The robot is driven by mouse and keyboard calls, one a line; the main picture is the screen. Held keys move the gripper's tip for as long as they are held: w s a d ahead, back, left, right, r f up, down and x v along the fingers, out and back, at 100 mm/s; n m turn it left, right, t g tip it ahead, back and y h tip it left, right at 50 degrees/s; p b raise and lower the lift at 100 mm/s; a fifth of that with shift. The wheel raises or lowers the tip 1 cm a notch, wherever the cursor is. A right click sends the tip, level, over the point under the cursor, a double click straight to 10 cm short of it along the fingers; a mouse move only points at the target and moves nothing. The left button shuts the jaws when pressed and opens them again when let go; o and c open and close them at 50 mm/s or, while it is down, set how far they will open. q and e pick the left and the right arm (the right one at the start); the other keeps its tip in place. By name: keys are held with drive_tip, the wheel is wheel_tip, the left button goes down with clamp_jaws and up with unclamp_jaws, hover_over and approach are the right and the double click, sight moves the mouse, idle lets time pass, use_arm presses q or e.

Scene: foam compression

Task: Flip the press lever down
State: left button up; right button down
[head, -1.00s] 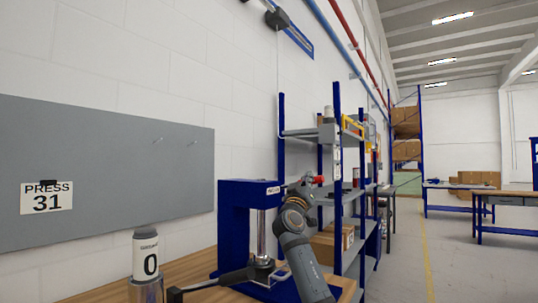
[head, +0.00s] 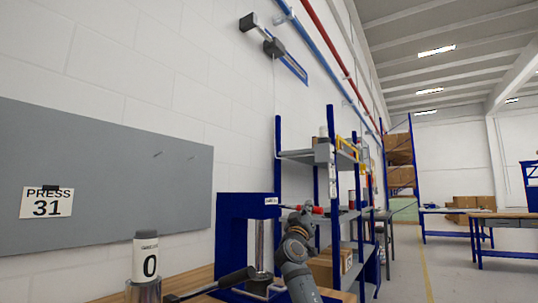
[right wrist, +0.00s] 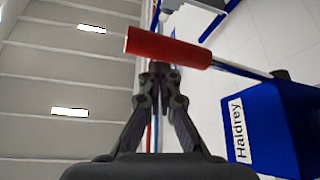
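The blue press (head: 232,230) stands on the wooden bench in the head view. Its lever has a red grip (head: 317,210) at the right of the press head; it also shows large in the right wrist view (right wrist: 168,47), on a metal rod running to the blue "Haldrey" head (right wrist: 275,130). My right gripper (head: 303,212) is beside the red grip. In the right wrist view its fingertips (right wrist: 158,72) are together, right at the grip's lower edge in the picture, with nothing seen between them. Whether they touch it I cannot tell. My left gripper is not in view.
A bar with a black grip (head: 237,277) sticks out low at the press's left. A canister marked 0 (head: 147,262) stands left of it. A grey board (head: 110,170) hangs on the wall. Blue shelving (head: 333,200) stands behind my right arm.

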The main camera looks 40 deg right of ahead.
drive_tip(key=shift+w+f+g, duration=0.1)
drive_tip(key=shift+f+g, duration=0.2)
drive_tip(key=shift+f, duration=0.2)
drive_tip(key=v, duration=1.1)
drive_tip(key=shift+s+a, duration=0.35)
drive_tip(key=shift+a, duration=0.05)
drive_tip(key=shift+r, duration=0.1)
